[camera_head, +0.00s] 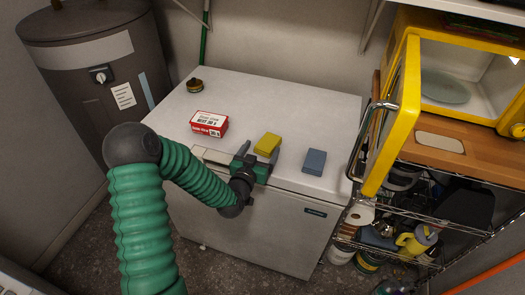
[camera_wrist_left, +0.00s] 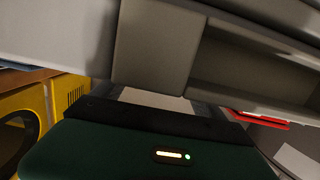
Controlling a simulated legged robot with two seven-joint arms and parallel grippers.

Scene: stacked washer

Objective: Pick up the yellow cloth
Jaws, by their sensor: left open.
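The yellow cloth (camera_head: 267,144) is a small folded block on top of the white chest, near its front edge. My left gripper (camera_head: 259,153) is open at that front edge, directly in front of the cloth. One finger shows to the left of the cloth and the other at its right side. Whether they touch the cloth cannot be told. In the left wrist view the dark green gripper body fills the bottom, and I cannot make out the cloth there. My right gripper is not in view.
A red and white box (camera_head: 209,123), a small round tin (camera_head: 195,85) and a blue-grey folded cloth (camera_head: 315,161) also lie on the white chest (camera_head: 290,100). A yellow microwave (camera_head: 405,110) with its door open stands at right above a wire rack. A grey tank (camera_head: 95,70) stands at left.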

